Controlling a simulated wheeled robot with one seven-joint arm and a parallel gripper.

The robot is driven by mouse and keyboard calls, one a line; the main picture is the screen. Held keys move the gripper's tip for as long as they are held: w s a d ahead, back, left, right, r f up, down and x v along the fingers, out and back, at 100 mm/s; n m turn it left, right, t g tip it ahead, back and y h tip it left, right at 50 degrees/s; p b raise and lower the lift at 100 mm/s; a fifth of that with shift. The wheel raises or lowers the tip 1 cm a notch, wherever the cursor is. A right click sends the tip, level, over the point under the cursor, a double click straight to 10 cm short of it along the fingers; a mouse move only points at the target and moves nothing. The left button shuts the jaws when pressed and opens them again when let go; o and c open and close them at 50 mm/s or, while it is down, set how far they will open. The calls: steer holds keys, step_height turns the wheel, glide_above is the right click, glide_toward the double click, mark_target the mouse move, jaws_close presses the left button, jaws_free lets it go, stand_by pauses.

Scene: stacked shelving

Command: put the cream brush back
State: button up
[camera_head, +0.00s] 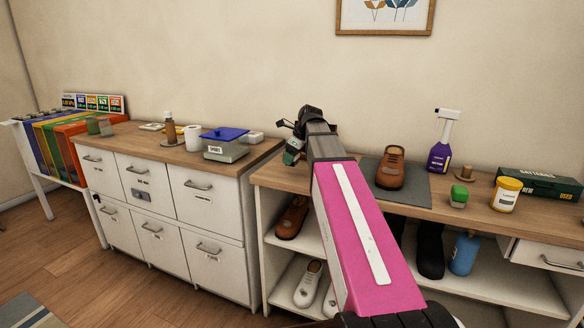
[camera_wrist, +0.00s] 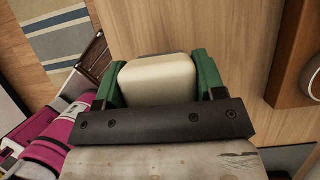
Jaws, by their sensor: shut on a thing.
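The cream brush (camera_wrist: 158,82) shows in the wrist view as a pale rounded block between the two green fingers of my gripper (camera_wrist: 160,92). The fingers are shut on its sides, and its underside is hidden. A wooden surface lies below it; I cannot tell whether it touches. In the head view my gripper (camera_head: 291,153) is over the left end of the right-hand bench (camera_head: 340,172), and the brush cannot be made out there. A green brush (camera_head: 459,195) and a brown brush (camera_head: 466,172) stand at the right of the bench.
A brown shoe (camera_head: 391,168) stands on a dark mat (camera_head: 412,189), right of my gripper. Beyond are a purple spray bottle (camera_head: 439,156), a yellow tub (camera_head: 505,194) and a green box (camera_head: 540,185). A scale (camera_head: 226,151) stands on the left cabinet (camera_head: 150,146).

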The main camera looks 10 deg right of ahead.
mark_target(292, 166)
steer(key=shift+d+f, duration=0.1)
steer(key=shift+f, duration=1.95)
steer(key=shift+f, duration=0.15)
steer(key=o, duration=1.3)
steer(key=shift+c, duration=0.2)
steer(key=v, duration=1.2)
